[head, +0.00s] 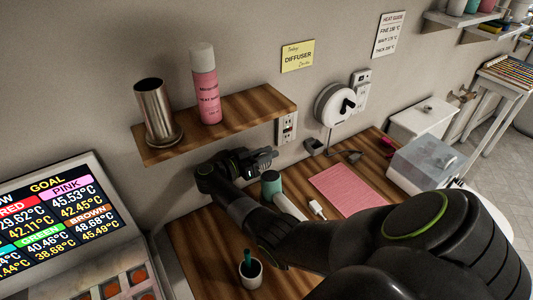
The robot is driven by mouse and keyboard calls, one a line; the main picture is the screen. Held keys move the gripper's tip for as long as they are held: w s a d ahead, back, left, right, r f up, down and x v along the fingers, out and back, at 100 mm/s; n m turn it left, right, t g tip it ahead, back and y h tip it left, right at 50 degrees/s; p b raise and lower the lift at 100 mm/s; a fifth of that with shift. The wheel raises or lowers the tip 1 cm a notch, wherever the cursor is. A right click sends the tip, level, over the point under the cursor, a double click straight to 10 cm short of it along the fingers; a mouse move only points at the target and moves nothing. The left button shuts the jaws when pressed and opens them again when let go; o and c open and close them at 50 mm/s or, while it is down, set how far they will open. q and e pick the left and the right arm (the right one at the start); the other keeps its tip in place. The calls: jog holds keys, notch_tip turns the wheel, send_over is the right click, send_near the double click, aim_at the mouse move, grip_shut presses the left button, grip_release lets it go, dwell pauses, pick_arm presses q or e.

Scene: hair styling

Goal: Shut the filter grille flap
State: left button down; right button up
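A teal and white object (271,185), which may be the hair dryer, lies on the wooden counter, partly hidden behind my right arm. I cannot make out a filter grille flap on it. My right arm reaches in from the lower right and bends back at the wall side. My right gripper (264,158) is just beyond the teal end, close under the wooden shelf, pointing right. Its fingers are small and dark, so I cannot tell whether they are open or shut. My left gripper is out of view.
A wooden shelf (255,98) above holds a metal cup (154,110) and a pink spray bottle (206,88). A small cup (250,274) stands at the counter front. A pink sheet (346,189), a white plug (317,209) and a clear box (428,162) are to the right.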

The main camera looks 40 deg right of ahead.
grip_shut()
jog(key=shift+s+m, duration=0.1)
jog(key=shift+m, duration=0.2)
jog(key=m, duration=0.1)
jog(key=s+m, duration=0.1)
jog(key=shift+a+r+m, duration=0.1)
jog(key=shift+r+m, duration=0.1)
jog(key=shift+m, duration=0.1)
jog(key=shift+s+a+r+m+b, duration=0.15)
jog(key=shift+s+m+b, duration=0.2)
jog(key=shift+m, duration=0.6)
jog(key=shift+s+d+r+m+b, duration=0.1)
jog(key=shift+s+m+b, duration=0.25)
jog(key=shift+m, duration=0.6)
jog(key=shift+o, duration=2)
grip_release()
jog(key=shift+a, duration=0.1)
